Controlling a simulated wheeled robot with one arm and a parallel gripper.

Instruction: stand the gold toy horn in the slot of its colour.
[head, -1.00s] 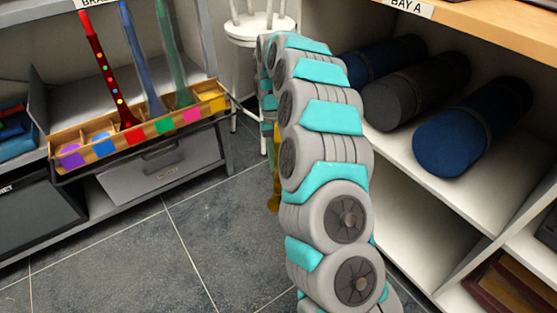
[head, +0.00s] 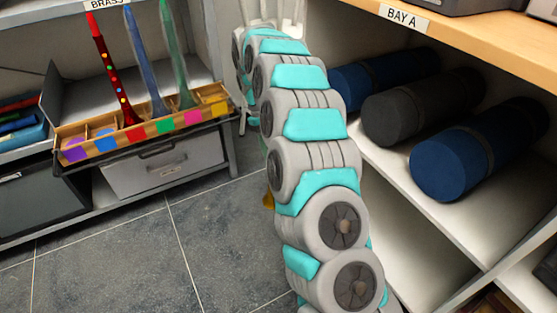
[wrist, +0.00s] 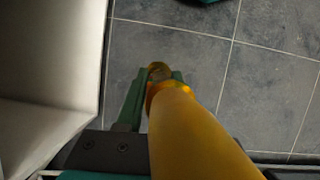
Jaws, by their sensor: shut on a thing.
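The gold toy horn (wrist: 190,130) fills the lower middle of the wrist view, its wide end nearest the camera. My gripper (wrist: 156,88) is shut on it, with green fingers around its narrow part, above the tiled floor. In the head view only a scrap of gold (head: 268,200) shows beside my arm, which hides my gripper. The slotted wooden rack (head: 90,150) stands at the left, apart from my arm.
A shelf unit (head: 405,20) marked Bay A, with blue and dark rolls (head: 450,160), is close on the right of my arm. A white stool (head: 270,22) is behind my arm. Bare tiled floor (head: 210,240) lies between rack and arm.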

